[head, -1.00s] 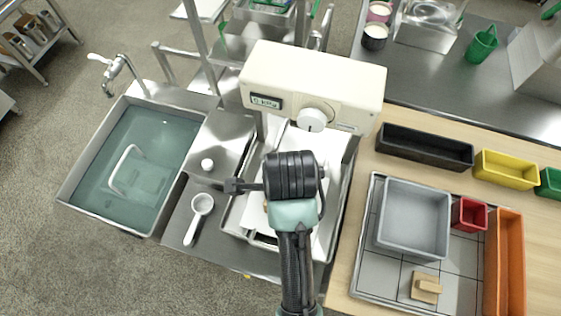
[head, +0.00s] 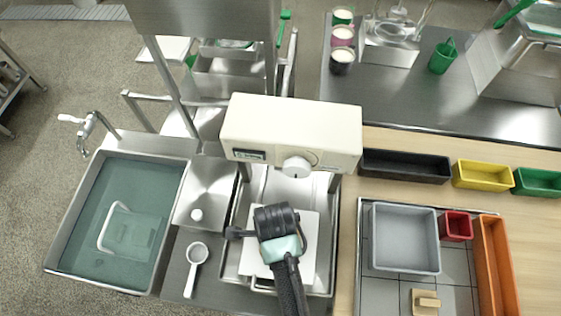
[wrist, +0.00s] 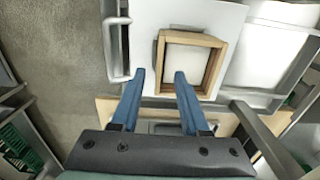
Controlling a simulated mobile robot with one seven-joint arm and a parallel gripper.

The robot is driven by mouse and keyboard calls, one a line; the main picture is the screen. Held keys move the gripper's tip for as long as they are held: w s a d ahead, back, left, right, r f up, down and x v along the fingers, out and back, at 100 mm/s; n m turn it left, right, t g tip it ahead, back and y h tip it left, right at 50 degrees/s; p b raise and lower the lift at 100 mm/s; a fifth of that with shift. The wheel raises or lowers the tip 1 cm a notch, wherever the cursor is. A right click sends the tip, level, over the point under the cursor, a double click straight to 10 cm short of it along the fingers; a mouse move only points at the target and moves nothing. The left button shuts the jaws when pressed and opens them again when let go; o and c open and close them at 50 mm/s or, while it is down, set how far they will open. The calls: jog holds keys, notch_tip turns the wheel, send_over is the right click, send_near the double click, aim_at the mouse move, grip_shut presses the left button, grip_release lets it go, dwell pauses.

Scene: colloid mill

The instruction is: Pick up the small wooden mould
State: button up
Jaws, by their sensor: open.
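The small wooden mould (wrist: 216,66) is an open square frame of light wood. In the wrist view it lies on a white board (wrist: 225,18), which shows through its middle. My gripper (wrist: 160,76) is open, its two blue fingers reaching towards the mould. The right finger overlaps the mould's near left part in the picture; the left finger is left of the mould. I cannot tell whether they touch. In the head view the white board (head: 306,240) lies under the cream machine, and my gripper and the mould are hidden behind my arm.
The cream machine head (head: 290,130) overhangs the board from behind. A water-filled sink (head: 125,220) and a white scoop (head: 196,262) are on the left. On the right are a grey bin (head: 405,238), a wooden block with a handle (head: 426,301) and an orange tray (head: 497,265).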

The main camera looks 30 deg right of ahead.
notch_tip(320, 180, down, 4)
jog(key=shift+d+f+p, duration=0.1)
jog(key=shift+p, duration=0.25)
jog(key=shift+s, duration=0.1)
grip_shut()
dwell(1.2)
